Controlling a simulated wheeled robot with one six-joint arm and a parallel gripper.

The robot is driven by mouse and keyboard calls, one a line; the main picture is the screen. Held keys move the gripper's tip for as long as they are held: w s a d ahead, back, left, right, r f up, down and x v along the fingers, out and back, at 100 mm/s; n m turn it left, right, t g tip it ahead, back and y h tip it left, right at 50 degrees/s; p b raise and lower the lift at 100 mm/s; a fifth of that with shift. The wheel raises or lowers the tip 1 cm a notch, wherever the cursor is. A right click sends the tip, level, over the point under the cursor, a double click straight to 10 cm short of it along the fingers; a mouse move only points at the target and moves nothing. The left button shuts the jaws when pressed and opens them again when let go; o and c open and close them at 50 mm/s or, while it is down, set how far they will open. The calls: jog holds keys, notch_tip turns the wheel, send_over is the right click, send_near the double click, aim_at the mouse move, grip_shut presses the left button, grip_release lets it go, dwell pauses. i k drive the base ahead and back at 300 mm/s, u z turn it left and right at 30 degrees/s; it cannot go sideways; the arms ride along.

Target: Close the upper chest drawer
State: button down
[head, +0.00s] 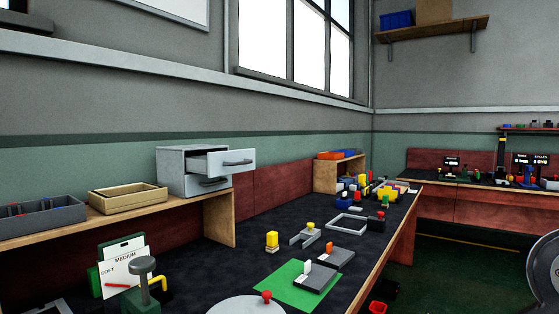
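A small light-grey chest (182,165) with two drawers stands at the right end of a wooden shelf. Its upper drawer (228,161) is pulled out to the right, with a dark handle on its front. The lower drawer (209,184) sits further in, below the upper one, and also has a dark handle. My gripper is not in view. A rounded grey part shows at the right edge, and I cannot tell what it is.
The wooden shelf (140,219) also holds a tan tray (127,212) and a grey divided bin (41,232). The space in front of the open drawer looks clear.

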aim_at(225, 163)
jog(key=u, duration=0.05)
jog(key=i, duration=0.9)
jog(key=u, duration=0.35)
